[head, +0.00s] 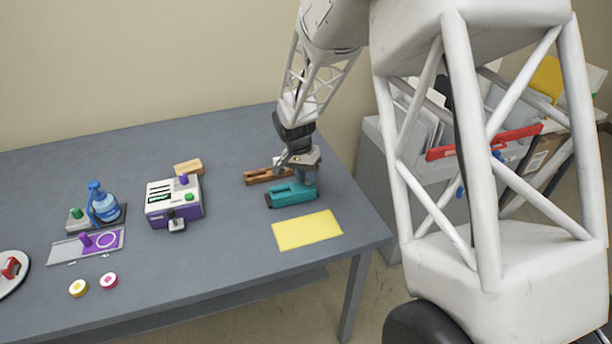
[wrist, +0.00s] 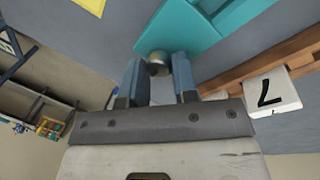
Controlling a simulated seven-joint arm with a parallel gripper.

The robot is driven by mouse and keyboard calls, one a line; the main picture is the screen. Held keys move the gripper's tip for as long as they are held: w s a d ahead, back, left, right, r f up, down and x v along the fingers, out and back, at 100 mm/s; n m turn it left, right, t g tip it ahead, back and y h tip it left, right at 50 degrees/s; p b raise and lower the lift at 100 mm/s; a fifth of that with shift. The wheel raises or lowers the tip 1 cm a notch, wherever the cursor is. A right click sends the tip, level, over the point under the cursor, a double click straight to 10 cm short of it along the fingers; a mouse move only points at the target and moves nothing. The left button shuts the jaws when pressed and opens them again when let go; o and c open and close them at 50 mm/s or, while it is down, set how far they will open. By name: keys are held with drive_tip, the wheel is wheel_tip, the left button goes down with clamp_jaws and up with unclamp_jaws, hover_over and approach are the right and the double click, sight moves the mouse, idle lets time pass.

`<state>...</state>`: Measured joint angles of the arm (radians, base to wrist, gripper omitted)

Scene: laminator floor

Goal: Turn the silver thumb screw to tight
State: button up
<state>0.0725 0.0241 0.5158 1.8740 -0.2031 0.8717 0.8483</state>
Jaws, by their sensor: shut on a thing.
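The silver thumb screw (wrist: 157,60) shows as a small round metal knob between my fingertips in the wrist view, at the edge of a teal device (wrist: 225,25). The device also shows in the head view (head: 292,196), lying on the grey table. My gripper (wrist: 158,75) is shut on the thumb screw, with one blue-grey finger on each side. In the head view my gripper (head: 306,177) reaches down at the back right of the teal device and hides the screw. I cannot read how tight the screw is.
A brown wooden piece (head: 258,177) lies just behind the teal device; a white marked block (wrist: 272,92) shows near my gripper. A yellow sheet (head: 307,230) lies in front. A purple-white machine (head: 173,203) stands to the left, with clear table (head: 225,250) between.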

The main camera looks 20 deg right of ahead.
drive_tip(key=shift+n, duration=0.6)
drive_tip(key=o, duration=0.9)
drive_tip(key=shift+r, duration=0.15)
drive_tip(key=shift+w+a+r, duration=0.15)
drive_tip(key=shift+a+r, duration=0.05)
drive_tip(key=shift+r, duration=1.05)
drive_tip(key=shift+w+a+r, duration=0.2)
drive_tip(key=shift+r, duration=1)
drive_tip(key=shift+w+a+r, duration=0.15)
drive_tip(key=shift+a+r, duration=0.05)
drive_tip(key=shift+r, duration=1.05)
